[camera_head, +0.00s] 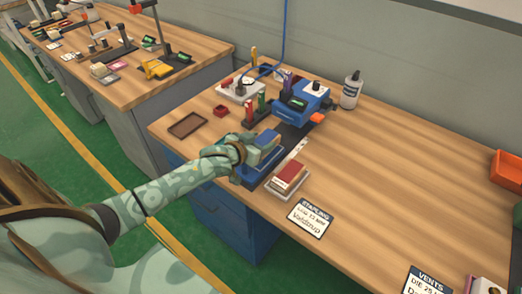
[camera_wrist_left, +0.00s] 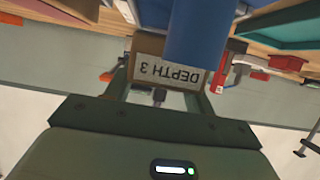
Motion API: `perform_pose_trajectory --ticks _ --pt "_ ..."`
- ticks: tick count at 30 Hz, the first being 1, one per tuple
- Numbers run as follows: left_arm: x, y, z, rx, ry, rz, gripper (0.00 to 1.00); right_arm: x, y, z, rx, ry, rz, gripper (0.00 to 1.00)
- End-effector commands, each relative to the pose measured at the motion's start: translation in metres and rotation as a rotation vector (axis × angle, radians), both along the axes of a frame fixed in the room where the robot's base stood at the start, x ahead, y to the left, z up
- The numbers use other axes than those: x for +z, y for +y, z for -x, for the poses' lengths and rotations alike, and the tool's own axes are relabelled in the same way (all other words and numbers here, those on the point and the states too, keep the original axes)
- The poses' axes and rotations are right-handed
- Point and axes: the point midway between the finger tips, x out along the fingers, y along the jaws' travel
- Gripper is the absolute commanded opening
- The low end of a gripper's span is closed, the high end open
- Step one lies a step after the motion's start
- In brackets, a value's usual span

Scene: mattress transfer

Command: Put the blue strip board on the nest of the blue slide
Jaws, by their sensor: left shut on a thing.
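My left gripper (camera_head: 252,152) comes in from the left at the front edge of the bench. It is shut on the blue strip board (camera_head: 266,139), which shows as a blue block at the fingers. The blue slide (camera_head: 262,177) lies low, just under and beside the gripper; the hand and board hide much of its nest. I cannot tell whether the board touches the nest. In the left wrist view, the blue board (camera_wrist_left: 197,35) stands between the fingers, in front of a label reading "DEPTH 3", upside down. My right gripper is in neither view.
A red block on a pale base (camera_head: 287,178) sits close right of the slide. A blue machine (camera_head: 302,103) stands behind, with a white bottle (camera_head: 351,90) beside it. A brown tray (camera_head: 187,125) lies left. The bench's right middle is clear.

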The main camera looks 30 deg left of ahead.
Motion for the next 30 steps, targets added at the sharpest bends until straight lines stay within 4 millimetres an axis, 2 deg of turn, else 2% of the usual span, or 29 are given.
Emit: perform_pose_trajectory --ticks 1,3,14,15,17,26,30 --pt "-0.018 -0.001 0.002 -0.001 0.008 0.003 0.29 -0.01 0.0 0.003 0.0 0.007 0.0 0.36" --pt "-0.027 -0.001 0.002 0.0 0.007 0.002 0.29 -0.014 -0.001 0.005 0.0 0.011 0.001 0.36" --pt "-0.028 -0.001 0.002 -0.001 0.004 0.002 0.29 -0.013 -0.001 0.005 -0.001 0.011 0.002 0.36" --pt "-0.028 -0.001 0.002 -0.001 0.004 0.002 0.62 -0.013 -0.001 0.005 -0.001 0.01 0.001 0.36" --pt "-0.028 -0.001 0.002 -0.001 0.004 0.002 0.76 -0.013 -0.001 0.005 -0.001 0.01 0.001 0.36" --pt "-0.025 -0.001 0.002 -0.001 0.004 0.001 0.76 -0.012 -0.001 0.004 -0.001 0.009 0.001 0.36" --pt "-0.017 0.0 0.017 -0.002 0.006 0.003 0.76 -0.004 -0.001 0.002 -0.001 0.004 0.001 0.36"
